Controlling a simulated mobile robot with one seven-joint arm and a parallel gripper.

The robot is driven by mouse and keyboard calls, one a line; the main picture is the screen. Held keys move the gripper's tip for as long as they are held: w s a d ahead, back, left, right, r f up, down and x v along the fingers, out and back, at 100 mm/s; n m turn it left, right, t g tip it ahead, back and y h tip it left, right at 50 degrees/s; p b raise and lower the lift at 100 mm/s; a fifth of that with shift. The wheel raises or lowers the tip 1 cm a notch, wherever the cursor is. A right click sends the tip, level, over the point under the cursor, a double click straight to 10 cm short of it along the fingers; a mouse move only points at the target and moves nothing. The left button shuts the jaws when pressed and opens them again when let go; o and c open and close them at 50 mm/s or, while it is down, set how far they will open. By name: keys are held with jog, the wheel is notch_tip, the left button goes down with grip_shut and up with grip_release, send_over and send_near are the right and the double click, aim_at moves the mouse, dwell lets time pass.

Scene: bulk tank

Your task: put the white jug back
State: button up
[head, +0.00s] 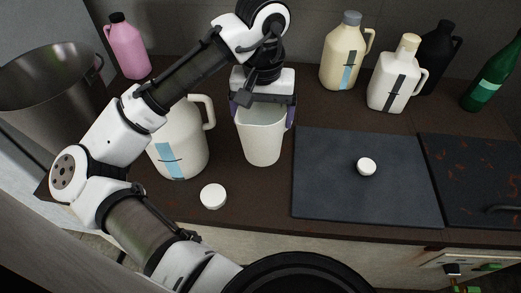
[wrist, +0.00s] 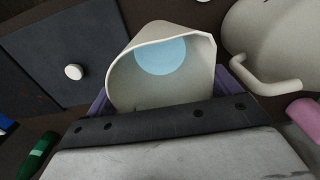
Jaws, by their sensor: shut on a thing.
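My gripper (head: 264,108) is shut on a white open-topped pitcher (head: 263,143), its purple-edged fingers on either side near the rim. The pitcher looks upright; I cannot tell whether its base touches the counter. In the wrist view the pitcher (wrist: 125,78) has pale blue liquid inside. A large white jug (head: 182,150) with a side handle and blue label stands just left of it; my arm hides its top. It shows partly in the wrist view (wrist: 285,35). A smaller white jug (head: 391,84) with a beige cap and dark label stands at the back right.
A white cap (head: 213,196) lies on the counter in front, another (head: 366,167) on the dark board (head: 325,190). A metal pot (head: 50,100) and pink bottle (head: 130,50) stand left. A cream jug (head: 343,55), black jug (head: 440,55) and green bottle (head: 490,78) stand behind.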

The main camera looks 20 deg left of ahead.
notch_tip(320, 180, down, 12)
jog(key=shift+r, duration=0.2)
dwell(0.4)
jog(key=o, duration=1.3)
jog(key=shift+f, duration=0.1)
jog(key=shift+c, duration=0.2)
notch_tip(320, 180, up, 12)
jog(key=shift+s+r, duration=0.1)
jog(key=shift+r, duration=0.05)
